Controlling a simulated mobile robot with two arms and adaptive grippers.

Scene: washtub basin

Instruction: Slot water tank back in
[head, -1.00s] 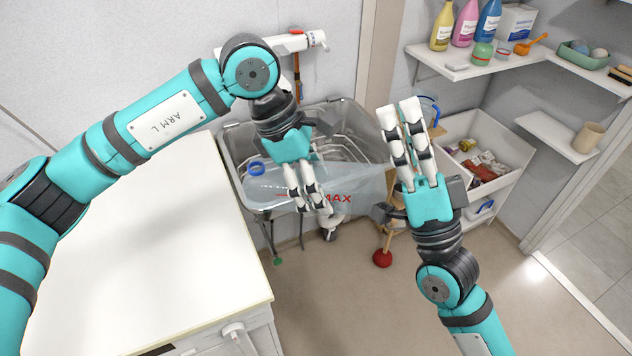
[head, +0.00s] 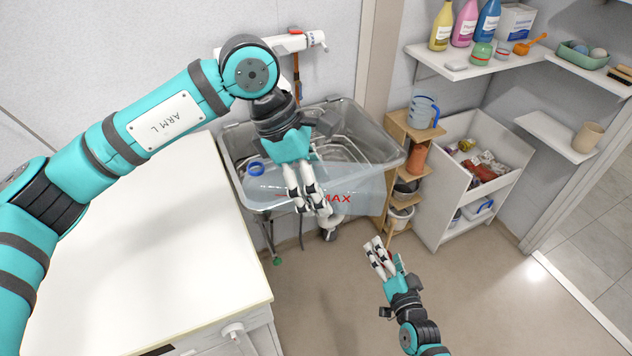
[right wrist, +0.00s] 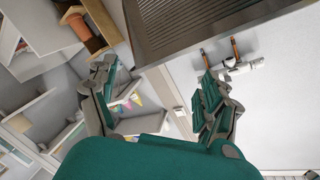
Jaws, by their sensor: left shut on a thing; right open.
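The water tank (head: 350,190) is a clear, bluish box with a blue cap (head: 256,169) and red MAX lettering on its front. It is in front of and partly over the sink basin in the head view. My left gripper (head: 318,204) is shut on the tank, its fingers across the tank's front; the exact contact is hard to see. My right gripper (head: 375,250) is open and empty, low over the floor, right of and below the tank. Its spread fingers also show in the right wrist view (right wrist: 160,105). The slot for the tank cannot be made out.
The clear-walled basin (head: 375,130) stands against the wall, with a white tap (head: 300,43) above. A white-topped counter (head: 160,240) is at left. A wooden rack (head: 420,130) with a blue jug and a white bin unit (head: 480,170) stand at right. The front floor is clear.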

